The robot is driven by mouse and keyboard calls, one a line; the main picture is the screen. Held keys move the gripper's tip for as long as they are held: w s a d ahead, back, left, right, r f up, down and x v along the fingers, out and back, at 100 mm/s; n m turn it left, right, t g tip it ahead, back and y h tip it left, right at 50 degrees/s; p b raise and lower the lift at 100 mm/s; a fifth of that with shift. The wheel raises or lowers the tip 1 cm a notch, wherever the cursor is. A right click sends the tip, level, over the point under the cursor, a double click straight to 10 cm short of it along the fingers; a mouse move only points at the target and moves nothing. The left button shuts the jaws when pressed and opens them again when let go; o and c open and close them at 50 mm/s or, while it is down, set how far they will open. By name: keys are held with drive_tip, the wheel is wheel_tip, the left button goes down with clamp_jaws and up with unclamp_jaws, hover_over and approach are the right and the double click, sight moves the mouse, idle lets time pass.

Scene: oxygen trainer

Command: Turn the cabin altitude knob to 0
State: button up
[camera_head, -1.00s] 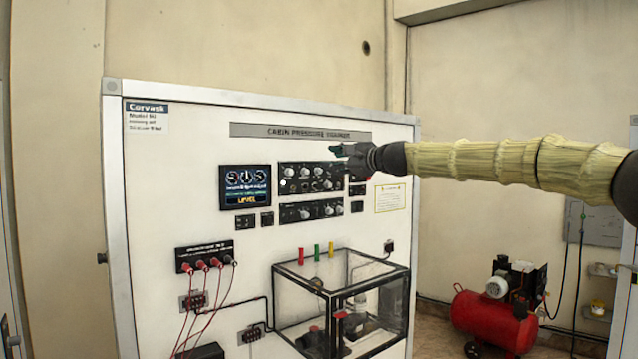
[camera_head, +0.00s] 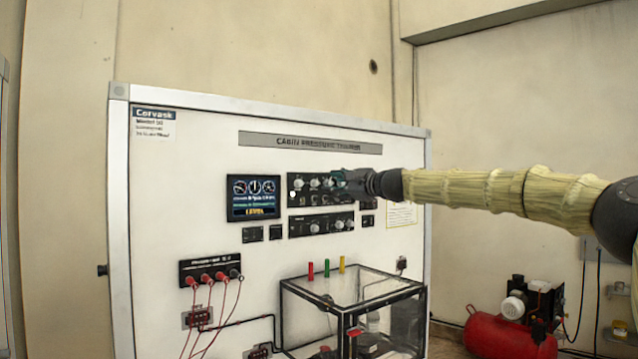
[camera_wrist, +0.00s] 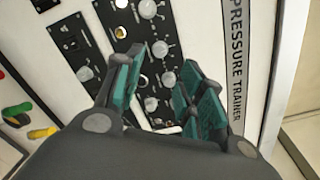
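The white trainer board (camera_head: 160,230) carries a black upper control panel (camera_head: 315,196) with several pale round knobs. Labels are too small to read, so I cannot tell which knob is cabin altitude. My gripper (camera_head: 338,179) is in front of the upper panel's right part and hides some of it. In the wrist view my gripper (camera_wrist: 160,68) is open, its two teal fingers apart. A grey knob (camera_wrist: 168,78) shows between the fingers, with another knob (camera_wrist: 160,49) beyond it. I cannot tell whether a finger touches a knob.
A lit display (camera_head: 253,197) is left of the upper panel, and a second knob panel (camera_head: 322,225) lies below it. A clear box with a black frame (camera_head: 283,305) juts out at the lower right. A red compressor (camera_head: 495,333) stands on the floor at right.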

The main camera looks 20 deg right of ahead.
sight(317, 183)
drive_tip(key=shift+a+p+x, duration=0.15)
drive_tip(key=shift+p+x, duration=0.5)
drive_tip(key=shift+x, duration=1.05)
drive_tip(key=shift+a+p+x, duration=0.15)
drive_tip(key=shift+p+x, duration=0.5)
drive_tip(key=shift+x, duration=1.05)
drive_tip(key=shift+s, duration=0.15)
